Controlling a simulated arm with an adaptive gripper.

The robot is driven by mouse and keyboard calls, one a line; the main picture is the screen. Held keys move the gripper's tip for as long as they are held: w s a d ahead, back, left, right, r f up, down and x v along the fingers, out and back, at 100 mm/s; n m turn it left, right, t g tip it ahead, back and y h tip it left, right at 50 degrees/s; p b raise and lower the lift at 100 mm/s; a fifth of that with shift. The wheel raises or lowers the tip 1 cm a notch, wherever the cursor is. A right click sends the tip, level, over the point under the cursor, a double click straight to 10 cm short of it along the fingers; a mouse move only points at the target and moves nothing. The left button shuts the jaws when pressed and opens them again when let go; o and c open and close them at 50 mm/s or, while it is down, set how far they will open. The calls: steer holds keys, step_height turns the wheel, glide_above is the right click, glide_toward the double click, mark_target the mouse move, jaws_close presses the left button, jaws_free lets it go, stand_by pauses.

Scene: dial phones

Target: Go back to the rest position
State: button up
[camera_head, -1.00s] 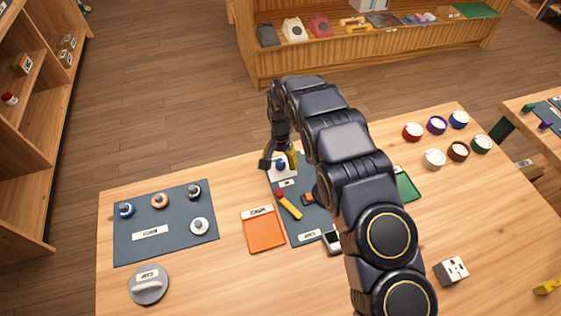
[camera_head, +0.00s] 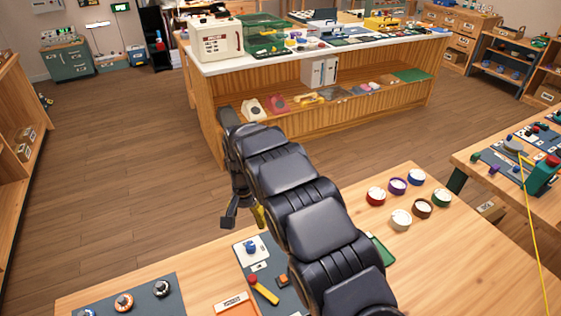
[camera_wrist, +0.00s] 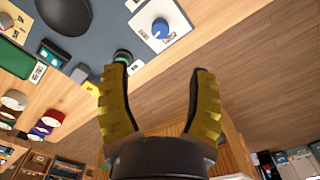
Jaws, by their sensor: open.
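My gripper (camera_head: 243,216) hangs at the end of my bent arm in the head view, over the far edge of the wooden table. In the wrist view its two yellow ribbed fingers (camera_wrist: 160,72) stand wide apart with nothing between them. A white plate with a blue knob (camera_head: 251,246) lies on the dark mat below the gripper, apart from it. The blue knob also shows in the wrist view (camera_wrist: 160,28), beyond the fingertips. My arm hides part of the mat and table.
Several coloured round pots (camera_head: 398,187) stand on the table's right. A yellow, red-ended piece (camera_head: 264,290) lies on the mat. A wooden counter (camera_head: 205,100) with phones on its shelf stands behind. Open floor (camera_head: 110,160) lies left of it.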

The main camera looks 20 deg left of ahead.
steer(key=s+d+r, duration=0.3)
steer(key=d+r, duration=0.4)
steer(key=d, duration=0.3)
steer(key=s+d+r, duration=0.2)
steer(key=d+r, duration=0.5)
steer(key=d, duration=0.4)
steer(key=s+d+r+g, duration=0.1)
steer(key=s+d, duration=0.5)
steer(key=s, duration=0.6)
steer(key=s+d+r, duration=0.2)
steer(key=s+d, duration=0.3)
steer(key=s, duration=0.7)
steer(key=shift+d+r+g, duration=0.35)
steer(key=shift+g, duration=0.05)
